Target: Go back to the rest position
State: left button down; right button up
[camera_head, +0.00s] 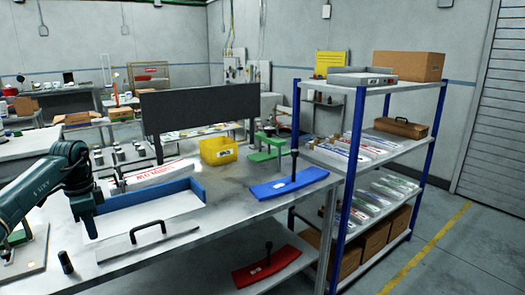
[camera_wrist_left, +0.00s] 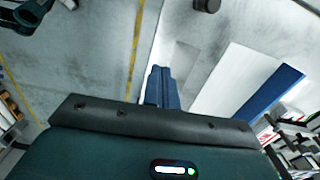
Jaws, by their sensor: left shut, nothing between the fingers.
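My left arm comes in from the left in the head view. Its gripper (camera_head: 90,228) points down near the front left of the workbench, beside the white tray with blue walls (camera_head: 185,188). In the left wrist view the two blue-grey fingers (camera_wrist_left: 162,78) are together with nothing between them. The tray's blue wall (camera_wrist_left: 272,90) shows to their right in that view.
A grey plate with a black handle (camera_head: 148,230) and a small black cylinder (camera_head: 65,262) are on the workbench near the gripper. A yellow bin (camera_head: 217,151) and a blue tool (camera_head: 290,183) are farther right. A blue-post shelf (camera_head: 355,160) stands at right.

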pick_arm(q)
jog(key=w+d+f+m+t+h, duration=0.1)
jog(key=d+f+m+h, duration=0.3)
jog(key=d, duration=0.5)
jog(key=d+f+m+h, duration=0.2)
jog(key=d+f, duration=0.5)
jog(key=d, duration=0.2)
jog(key=s+d+m+t+h, duration=0.1)
jog(key=s+d+t+h, duration=0.3)
jog(key=d, duration=0.7)
jog(key=s+d+t+h, duration=0.3)
jog(key=s+d+h, duration=0.25)
jog(key=d, duration=0.55)
jog(key=s+a+f+n+t+y, duration=0.1)
jog(key=s+a+f+n+y, duration=0.3)
jog(key=s, duration=0.5)
jog(key=s+a+f+n+t+y, duration=0.1)
jog(key=s+a+f+n+y, duration=0.4)
jog(key=s+f+n+y, duration=0.3)
jog(key=shift+s+f+n+t+p, duration=0.3)
jog(key=shift+s+f+n+p, duration=0.1)
jog(key=shift+s+f+n, duration=0.45)
jog(key=shift+r, duration=0.1)
